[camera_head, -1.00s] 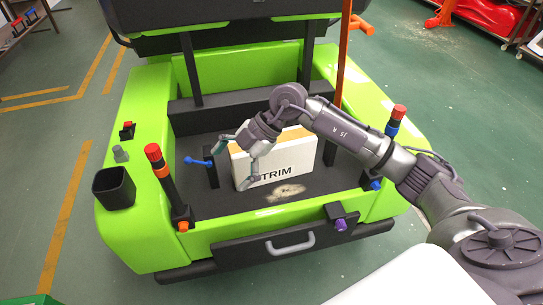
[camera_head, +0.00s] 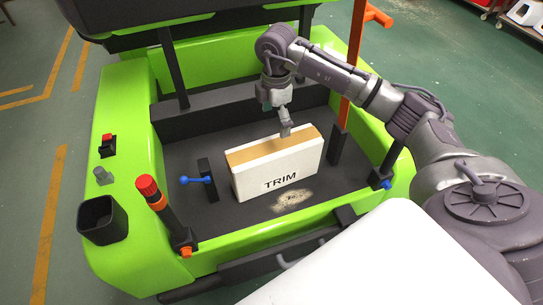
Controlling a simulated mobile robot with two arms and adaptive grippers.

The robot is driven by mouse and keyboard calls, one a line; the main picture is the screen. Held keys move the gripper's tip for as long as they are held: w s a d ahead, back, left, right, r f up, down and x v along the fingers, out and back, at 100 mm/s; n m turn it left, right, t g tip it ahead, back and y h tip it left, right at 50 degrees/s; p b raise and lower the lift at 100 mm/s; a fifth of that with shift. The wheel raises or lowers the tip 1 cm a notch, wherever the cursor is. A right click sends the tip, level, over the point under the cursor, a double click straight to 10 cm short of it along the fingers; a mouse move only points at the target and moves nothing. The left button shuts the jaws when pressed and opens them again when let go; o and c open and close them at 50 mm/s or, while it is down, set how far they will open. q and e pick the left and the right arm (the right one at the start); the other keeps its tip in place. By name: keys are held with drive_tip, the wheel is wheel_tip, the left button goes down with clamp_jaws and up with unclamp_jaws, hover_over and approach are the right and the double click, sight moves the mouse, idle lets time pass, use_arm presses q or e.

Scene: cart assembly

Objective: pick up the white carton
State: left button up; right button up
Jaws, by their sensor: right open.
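The white carton (camera_head: 277,177), with a tan strip along its top and the word TRIM on its front, stands upright on the dark bed of the green cart. My right gripper (camera_head: 284,131) points down at the carton's top edge, right of its middle. It is open, seen nearly edge-on, so one finger mostly hides the other. Whether a fingertip touches the carton is hard to tell. My left gripper is out of view.
A dark post with a blue lever (camera_head: 197,180) stands just left of the carton. A red-topped post (camera_head: 164,213) and a black cup (camera_head: 102,220) are on the cart's left side. An orange upright (camera_head: 352,75) rises behind the carton on the right.

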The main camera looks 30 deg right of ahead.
hover_over(275, 145)
wheel_tip(275, 145, down, 5)
drive_tip(key=shift+s+r, duration=0.15)
drive_tip(key=shift+f, duration=0.35)
drive_tip(key=shift+f+p, duration=0.2)
drive_tip(key=shift+p, duration=0.1)
wheel_tip(275, 145, down, 4)
drive_tip(key=shift+f+p, duration=0.2)
drive_tip(key=shift+p, duration=0.45)
drive_tip(key=shift+f, duration=0.35)
drive_tip(key=shift+c, duration=1.6)
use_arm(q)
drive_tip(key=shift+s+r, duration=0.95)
use_arm(e)
drive_tip(key=shift+r, duration=0.1)
drive_tip(key=c, duration=1.3)
